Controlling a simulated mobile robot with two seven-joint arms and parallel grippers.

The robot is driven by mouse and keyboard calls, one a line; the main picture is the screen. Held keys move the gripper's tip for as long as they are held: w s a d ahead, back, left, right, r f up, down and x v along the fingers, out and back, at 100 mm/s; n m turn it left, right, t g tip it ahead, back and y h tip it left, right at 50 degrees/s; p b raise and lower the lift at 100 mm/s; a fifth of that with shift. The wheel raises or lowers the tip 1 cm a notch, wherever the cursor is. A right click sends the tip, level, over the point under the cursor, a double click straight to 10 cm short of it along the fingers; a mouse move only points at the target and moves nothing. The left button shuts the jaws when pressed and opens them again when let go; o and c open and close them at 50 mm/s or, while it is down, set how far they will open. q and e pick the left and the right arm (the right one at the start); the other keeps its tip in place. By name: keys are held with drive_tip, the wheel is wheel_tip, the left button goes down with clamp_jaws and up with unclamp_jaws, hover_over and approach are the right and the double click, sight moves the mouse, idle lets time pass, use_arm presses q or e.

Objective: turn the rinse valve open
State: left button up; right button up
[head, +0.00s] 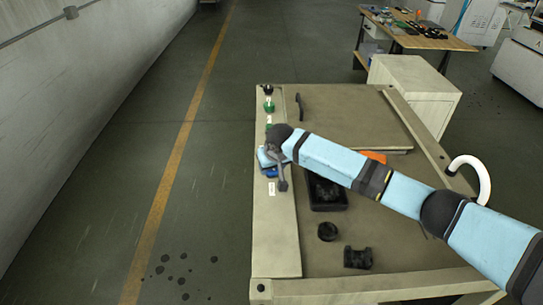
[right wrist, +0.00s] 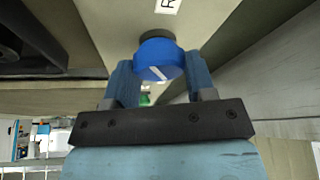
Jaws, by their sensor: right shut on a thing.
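The rinse valve is a round blue knob (right wrist: 158,62) with a white line on its face, on the panel strip along the left side of the beige machine. A white label (right wrist: 167,4), cut off so that only an "R" shows, is beside it. My right gripper (right wrist: 160,75) has its two blue fingers on either side of the knob and is shut on it. In the head view my right gripper (head: 270,158) is over the panel strip and partly hides the blue knob (head: 270,173). My left gripper is in neither view.
A green knob (head: 269,105) and a black knob (head: 267,89) sit farther up the strip. A black handle (head: 299,107), black tray (head: 327,194), black cylinder (head: 327,231) and black block (head: 357,257) are on the machine top.

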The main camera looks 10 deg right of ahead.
drive_tip(key=shift+r+n+y+p, duration=0.15)
drive_tip(key=shift+n+y+p, duration=0.25)
drive_tip(key=shift+n+p, duration=0.45)
drive_tip(key=shift+n, duration=0.55)
drive_tip(key=n+y+p, duration=0.1)
drive_tip(key=n, duration=0.1)
drive_tip(key=shift+d+n+g+p, duration=0.1)
drive_tip(key=shift+n+g+p, duration=0.2)
drive_tip(key=shift+n+g, duration=0.1)
drive_tip(key=shift+f+n+g+y, duration=0.2)
drive_tip(key=shift+n+g+y, duration=0.15)
drive_tip(key=shift+n, duration=0.45)
drive_tip(key=shift+w+n+g+y, duration=0.1)
drive_tip(key=shift+n+g+y, duration=0.25)
drive_tip(key=shift+n, duration=0.85)
drive_tip(key=shift+d+n+g+b, duration=0.1)
drive_tip(key=shift+n+g+b, duration=0.3)
drive_tip(key=shift+n, duration=0.8)
